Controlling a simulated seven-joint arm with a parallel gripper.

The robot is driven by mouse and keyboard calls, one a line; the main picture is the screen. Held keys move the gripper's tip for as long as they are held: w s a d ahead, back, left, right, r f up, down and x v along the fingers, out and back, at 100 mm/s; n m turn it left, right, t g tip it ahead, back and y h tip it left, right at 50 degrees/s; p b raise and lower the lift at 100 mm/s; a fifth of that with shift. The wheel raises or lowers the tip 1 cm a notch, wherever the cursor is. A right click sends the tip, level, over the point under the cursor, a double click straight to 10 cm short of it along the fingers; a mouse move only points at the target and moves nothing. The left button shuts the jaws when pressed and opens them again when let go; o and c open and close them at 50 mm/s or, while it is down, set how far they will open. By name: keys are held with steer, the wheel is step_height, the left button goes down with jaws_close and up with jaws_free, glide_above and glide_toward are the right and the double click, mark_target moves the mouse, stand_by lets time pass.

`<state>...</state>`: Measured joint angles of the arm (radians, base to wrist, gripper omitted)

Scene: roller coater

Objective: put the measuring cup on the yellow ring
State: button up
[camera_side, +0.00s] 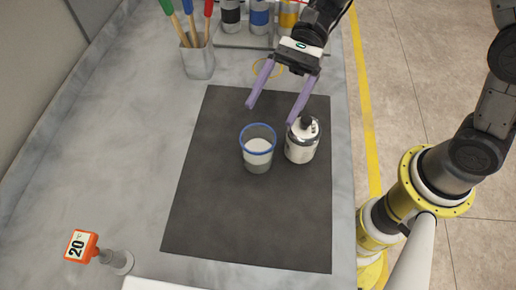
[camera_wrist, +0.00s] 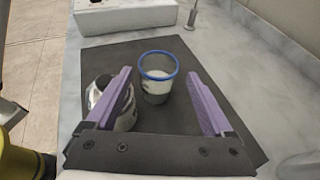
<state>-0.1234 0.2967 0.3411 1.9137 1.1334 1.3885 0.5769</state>
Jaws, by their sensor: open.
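The measuring cup (camera_side: 257,150) is clear with a blue rim and pale contents, and stands upright on the dark mat (camera_side: 225,220). It also shows in the wrist view (camera_wrist: 157,78), between and beyond the fingers. My gripper (camera_side: 272,107) is open and empty, with its purple fingers apart, behind the cup in the side view and not touching it. In the wrist view the gripper (camera_wrist: 163,97) spreads its fingers to either side of the cup. The yellow ring (camera_side: 267,68) lies on the grey table beyond the mat's far edge, partly behind my gripper.
A white and silver bottle with a black top (camera_side: 301,140) stands close to the cup's right, beside one finger. A brush holder (camera_side: 197,60) and a rack of jars (camera_side: 258,38) stand at the back. An orange sign (camera_side: 82,246) is front left. The mat's front is clear.

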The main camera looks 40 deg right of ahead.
mark_target(251, 152)
steer(key=x, duration=0.4)
steer(key=shift+s+a+f, duration=0.25)
steer(key=shift+f, duration=0.05)
jaws_close()
